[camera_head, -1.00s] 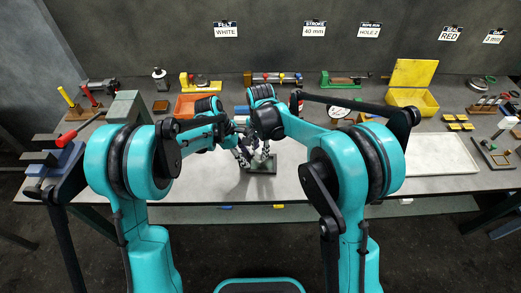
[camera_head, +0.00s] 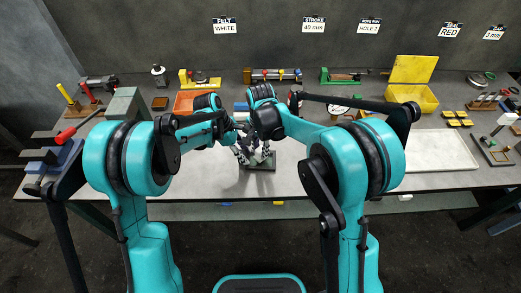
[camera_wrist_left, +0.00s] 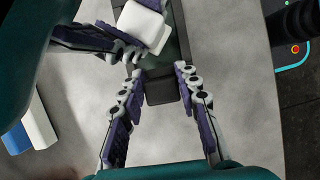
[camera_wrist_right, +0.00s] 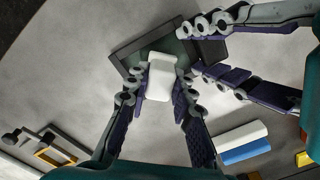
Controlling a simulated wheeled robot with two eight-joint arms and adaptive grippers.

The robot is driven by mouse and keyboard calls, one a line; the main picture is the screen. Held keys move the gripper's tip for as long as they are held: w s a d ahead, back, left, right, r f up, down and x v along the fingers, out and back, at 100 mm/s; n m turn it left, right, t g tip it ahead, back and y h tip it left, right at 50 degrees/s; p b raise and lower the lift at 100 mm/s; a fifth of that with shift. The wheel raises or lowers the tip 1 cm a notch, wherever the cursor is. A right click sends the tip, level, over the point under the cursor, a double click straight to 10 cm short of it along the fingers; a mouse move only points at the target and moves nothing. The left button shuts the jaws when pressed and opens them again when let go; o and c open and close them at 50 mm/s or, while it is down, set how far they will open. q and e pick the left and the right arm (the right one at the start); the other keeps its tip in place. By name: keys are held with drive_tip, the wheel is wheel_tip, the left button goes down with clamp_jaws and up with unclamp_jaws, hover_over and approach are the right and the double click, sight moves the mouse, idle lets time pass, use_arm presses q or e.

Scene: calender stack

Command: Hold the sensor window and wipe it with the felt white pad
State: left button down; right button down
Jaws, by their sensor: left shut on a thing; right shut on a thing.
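The sensor window, a dark green block or plate, shows in the left wrist view (camera_wrist_left: 162,90) and the right wrist view (camera_wrist_right: 130,55), on the grey table. My left gripper (camera_wrist_left: 157,72) is shut on its dark end; the contact is partly hidden. The white felt pad (camera_wrist_right: 161,76) is between the fingers of my right gripper (camera_wrist_right: 160,92), which is shut on it. The pad also shows in the left wrist view (camera_wrist_left: 143,25), over the green surface; I cannot tell whether it touches. In the head view both grippers (camera_head: 241,156) (camera_head: 264,153) meet close together at the table's front.
A white and blue block (camera_wrist_right: 240,143) lies beside the work. In the head view, a pale tray (camera_head: 432,150) and a yellow open box (camera_head: 412,95) stand to the right. An orange bin (camera_head: 187,102) is behind my left arm. Some grey table around the grippers is clear.

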drive_tip(key=shift+w+a, duration=0.15)
drive_tip(key=shift+a, duration=0.1)
drive_tip(key=shift+s+r, duration=0.15)
drive_tip(key=shift+s, duration=0.6)
drive_tip(key=shift+w+r, duration=0.1)
drive_tip(key=shift+w, duration=0.65)
drive_tip(key=shift+s+r, duration=0.1)
drive_tip(key=shift+s, duration=0.7)
drive_tip(key=shift+w+r, duration=0.1)
drive_tip(key=shift+w, duration=0.75)
drive_tip(key=shift+d+r, duration=0.1)
drive_tip(key=shift+d, duration=0.4)
drive_tip(key=shift+s, duration=0.8)
drive_tip(key=shift+w+f, duration=0.2)
drive_tip(key=shift+w, duration=0.65)
drive_tip(key=shift+s+f, duration=0.1)
drive_tip(key=shift+s, duration=0.7)
drive_tip(key=shift+w+d, duration=0.1)
drive_tip(key=shift+w, duration=0.7)
drive_tip(key=shift+s+f, duration=0.2)
drive_tip(key=shift+s, duration=0.6)
drive_tip(key=shift+w, duration=0.85)
